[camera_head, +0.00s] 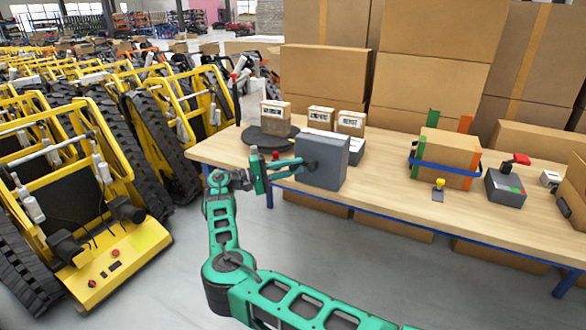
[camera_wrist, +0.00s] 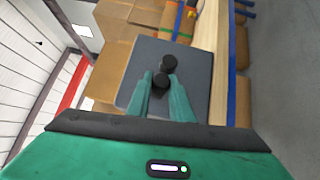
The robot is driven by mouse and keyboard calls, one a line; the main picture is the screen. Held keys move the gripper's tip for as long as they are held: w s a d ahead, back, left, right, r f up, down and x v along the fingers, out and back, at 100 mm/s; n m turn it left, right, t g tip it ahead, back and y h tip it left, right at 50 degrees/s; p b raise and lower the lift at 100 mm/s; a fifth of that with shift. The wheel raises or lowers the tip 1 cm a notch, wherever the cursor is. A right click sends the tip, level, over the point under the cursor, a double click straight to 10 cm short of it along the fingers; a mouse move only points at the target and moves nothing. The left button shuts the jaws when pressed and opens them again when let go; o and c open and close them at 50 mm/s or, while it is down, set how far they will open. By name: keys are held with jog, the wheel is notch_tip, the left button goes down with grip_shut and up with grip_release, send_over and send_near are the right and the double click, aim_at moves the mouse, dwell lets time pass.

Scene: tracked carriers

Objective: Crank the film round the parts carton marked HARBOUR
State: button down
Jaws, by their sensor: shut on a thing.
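My gripper (camera_head: 303,167) reaches from the left to the side of a grey box (camera_head: 324,152) at the table's front edge. In the wrist view my gripper (camera_wrist: 160,80) is shut on a dark crank knob (camera_wrist: 162,84) that stands out from the grey box (camera_wrist: 195,88). A second dark round piece (camera_wrist: 168,62) shows beside it. Behind the box, a small carton (camera_head: 275,114) stands upright on a dark round turntable (camera_head: 255,136). Its label is too small to read surely. Any film round it cannot be made out.
Two more labelled cartons (camera_head: 321,118) (camera_head: 350,123) stand just right of the turntable. A thin upright post (camera_head: 238,105) is at its left. A strapped carton (camera_head: 446,152) and a grey device with a red handle (camera_head: 506,187) are farther right on the table (camera_head: 395,190). Yellow tracked carriers crowd the left.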

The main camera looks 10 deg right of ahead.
jog(key=shift+w, duration=0.1)
dwell(0.3)
jog(key=c, duration=1.6)
grip_release()
jog(key=a, duration=0.3)
jog(key=s+a, duration=0.1)
jog(key=a, duration=0.3)
jog(key=a+f, duration=0.1)
jog(key=a, duration=0.2)
jog(key=shift+s+a, duration=0.2)
jog(key=shift+a, duration=0.2)
